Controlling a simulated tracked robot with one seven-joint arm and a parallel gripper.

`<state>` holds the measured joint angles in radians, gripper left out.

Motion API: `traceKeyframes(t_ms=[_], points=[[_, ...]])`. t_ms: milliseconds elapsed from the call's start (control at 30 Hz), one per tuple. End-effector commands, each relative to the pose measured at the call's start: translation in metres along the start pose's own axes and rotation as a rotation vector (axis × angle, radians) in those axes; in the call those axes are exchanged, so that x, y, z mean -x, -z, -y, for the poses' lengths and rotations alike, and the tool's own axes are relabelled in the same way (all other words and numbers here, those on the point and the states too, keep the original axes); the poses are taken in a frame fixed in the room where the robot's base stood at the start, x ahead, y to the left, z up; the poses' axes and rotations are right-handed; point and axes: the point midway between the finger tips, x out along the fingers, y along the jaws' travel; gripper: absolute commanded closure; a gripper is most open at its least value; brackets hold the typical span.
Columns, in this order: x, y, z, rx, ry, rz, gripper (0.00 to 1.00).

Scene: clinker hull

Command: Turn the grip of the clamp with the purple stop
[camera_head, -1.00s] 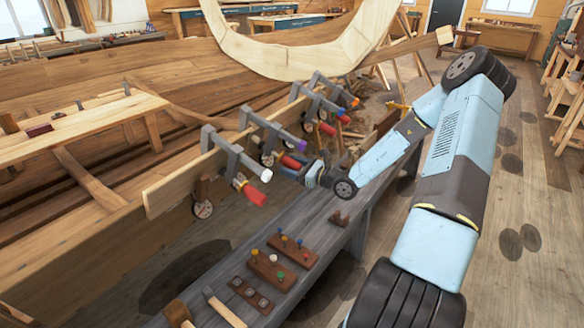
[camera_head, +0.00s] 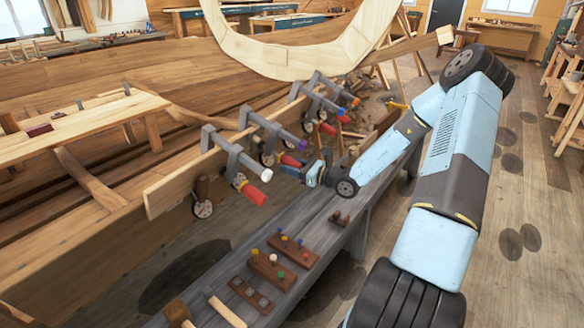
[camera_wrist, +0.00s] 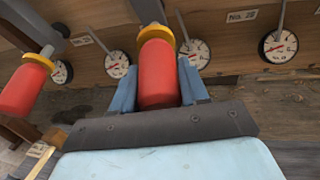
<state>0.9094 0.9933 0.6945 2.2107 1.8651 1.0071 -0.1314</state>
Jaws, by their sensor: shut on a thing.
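The clamp with the purple stop (camera_head: 303,145) hangs on the plank edge in the head view, second from the near end. Its red grip (camera_head: 290,160) sticks out below the bar toward my gripper (camera_head: 301,171). In the wrist view the red grip (camera_wrist: 158,78) with a yellow collar stands between the two blue fingers of my gripper (camera_wrist: 157,68), which is shut on it. The purple stop cannot be made out in the wrist view.
The white-stop clamp (camera_head: 266,176) is nearest; its red grip shows left in the wrist view (camera_wrist: 20,90). More clamps (camera_head: 325,97) stand farther along. Round dials (camera_wrist: 279,46) line the plank. A grey bench (camera_head: 325,225) below bears peg blocks and mallets.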

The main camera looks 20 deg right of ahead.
Motion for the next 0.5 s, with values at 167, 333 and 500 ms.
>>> traceKeyframes(t_ms=[167, 333, 500], points=[[-0.0001, -0.0001, 0.0001, -0.111, -0.041, 0.0, 0.87], [0.0001, 0.0001, -0.0004, -0.219, -0.08, -0.001, 0.87], [0.0002, -0.0002, -0.0011, -0.305, -0.111, 0.0, 0.86]])
